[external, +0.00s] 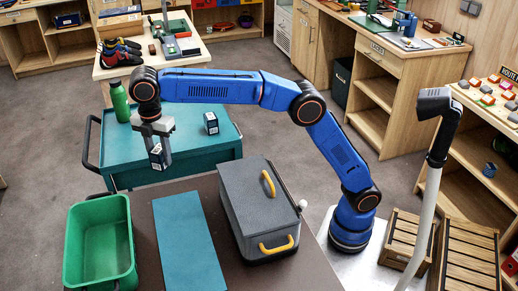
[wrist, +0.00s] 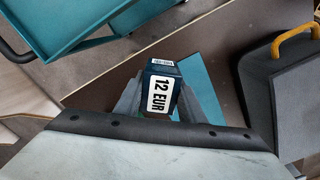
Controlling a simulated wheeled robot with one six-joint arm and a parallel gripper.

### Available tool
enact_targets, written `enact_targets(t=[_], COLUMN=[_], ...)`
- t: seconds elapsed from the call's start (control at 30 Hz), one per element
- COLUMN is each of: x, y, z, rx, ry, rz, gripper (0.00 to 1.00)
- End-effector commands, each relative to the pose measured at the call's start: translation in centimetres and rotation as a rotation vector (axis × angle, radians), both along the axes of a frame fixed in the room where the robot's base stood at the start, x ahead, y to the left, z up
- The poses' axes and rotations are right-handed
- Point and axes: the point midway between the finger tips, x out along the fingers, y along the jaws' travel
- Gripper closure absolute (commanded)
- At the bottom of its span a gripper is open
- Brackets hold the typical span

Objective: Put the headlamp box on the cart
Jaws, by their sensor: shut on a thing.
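A small dark blue box with a white "12 EUR" label, which I take to be the headlamp box (wrist: 160,93), is between the fingers of my gripper (wrist: 158,98). In the external view my gripper (external: 156,152) points down, shut on this box (external: 157,157) and holding it in the air. It overlaps the near part of the teal cart (external: 185,148) in that view. The wrist view shows the brown table under the box and the cart (wrist: 75,22) off to the upper left.
A green bottle (external: 120,101) and another small dark box (external: 211,123) stand on the cart. The brown table (external: 145,215) bears a green bin (external: 100,243), a teal mat (external: 188,240) and a grey case (external: 258,205) with yellow handles. The cart top between bottle and box is clear.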

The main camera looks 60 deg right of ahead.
Motion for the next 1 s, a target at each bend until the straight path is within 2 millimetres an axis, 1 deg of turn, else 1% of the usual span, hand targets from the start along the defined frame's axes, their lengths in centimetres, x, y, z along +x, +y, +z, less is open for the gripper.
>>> enact_targets(t=[0.03, 0.17, 0.2, 0.37, 0.4, 0.47, 0.5, 0.57, 0.6, 0.8, 0.9, 1.0], x=[1.3, 3.9, 4.6, 7.2, 7.7, 8.4, 8.8, 9.5, 9.8, 11.0, 11.2, 11.3], y=[-2.1, -7.0, -8.6, -14.8, -16.4, -18.8, -20.4, -22.7, -24.4, -32.2, -35.5, -37.9], z=[0.3, 0.5, 0.7, 1.0, 1.1, 1.3, 1.4, 1.5, 1.6, 2.0, 2.2, 2.3], rx=[0.001, 0.0, 0.0, 0.0, 0.0, 0.001, 0.001, 0.0, 0.0, 0.0, 0.001, 0.001], ry=[-0.001, 0.0, 0.0, 0.0, 0.0, -0.001, -0.001, 0.0, 0.0, -0.001, -0.001, -0.001], rz=[-0.048, -0.163, -0.2, -0.343, -0.379, -0.433, -0.469, -0.523, -0.559, -0.733, -0.806, -0.863], gripper=[0.89, 0.89, 0.89, 0.89, 0.89, 0.89, 0.89, 0.89, 0.89, 0.89, 0.89, 0.89])
